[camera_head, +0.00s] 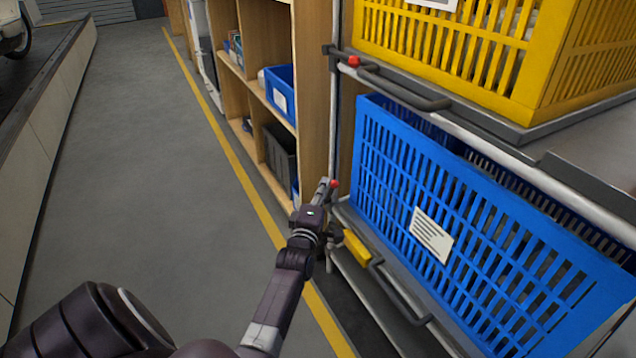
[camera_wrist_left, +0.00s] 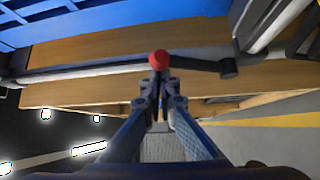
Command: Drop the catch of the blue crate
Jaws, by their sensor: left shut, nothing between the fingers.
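The blue crate (camera_head: 432,232) stands on the lower tier of a metal rack, with a white label on its slatted front. Its blue side also shows at the top of the left wrist view (camera_wrist_left: 90,18). The red knob of a catch (camera_head: 334,184) is beside the crate's near left corner. My left gripper (camera_head: 326,188) is shut and its tips are right at this knob. In the left wrist view the red knob (camera_wrist_left: 159,59) is just beyond the closed fingertips (camera_wrist_left: 161,78); I cannot tell whether they touch. My right gripper is out of view.
A yellow crate (camera_head: 560,60) sits on the tier above, with another red-knobbed catch (camera_head: 353,61) at its left. A wooden shelf (camera_head: 312,90) with bins stands behind the rack. Grey floor (camera_head: 150,150) with a yellow line is clear to the left.

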